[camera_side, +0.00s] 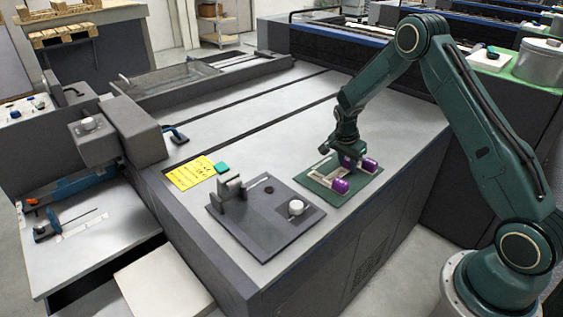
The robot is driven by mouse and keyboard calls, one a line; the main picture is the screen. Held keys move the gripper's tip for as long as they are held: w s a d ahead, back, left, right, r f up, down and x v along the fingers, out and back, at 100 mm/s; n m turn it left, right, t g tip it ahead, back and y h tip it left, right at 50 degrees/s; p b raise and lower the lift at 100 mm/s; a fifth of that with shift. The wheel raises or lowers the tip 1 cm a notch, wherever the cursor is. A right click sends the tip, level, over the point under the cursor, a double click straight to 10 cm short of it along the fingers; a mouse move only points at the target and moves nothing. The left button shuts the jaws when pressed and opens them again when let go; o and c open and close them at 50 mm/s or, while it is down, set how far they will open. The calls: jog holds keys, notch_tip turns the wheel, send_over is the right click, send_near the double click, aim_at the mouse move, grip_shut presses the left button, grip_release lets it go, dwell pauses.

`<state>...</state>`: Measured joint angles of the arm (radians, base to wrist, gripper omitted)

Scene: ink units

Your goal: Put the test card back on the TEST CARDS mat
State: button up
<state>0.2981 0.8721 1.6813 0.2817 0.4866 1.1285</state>
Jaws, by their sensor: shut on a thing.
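My gripper (349,154) points down over a dark green mat (315,185) at the right of the grey machine top. It is shut on a purple thing (347,161), which looks like an ink unit, low over or on the mat. Two other purple cylinders (341,185) stand beside it on the mat's front and right parts. Pale strips (322,170) also show on the mat; I cannot tell whether one is the test card. No lettering on the mat is readable. A yellow sheet with handwriting (190,173) lies at the left of the top.
A dark plate (250,238) with an upright clamp-like part (230,190) and a white knob (296,207) lies left of the mat. A teal block (222,167) sits by the yellow sheet. The front edge drops off nearby.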

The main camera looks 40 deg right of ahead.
aim_at(341, 172)
jog(key=o, duration=1.1)
jog(key=shift+c, duration=0.2)
jog(key=v, duration=1.2)
jog(key=shift+r, duration=0.2)
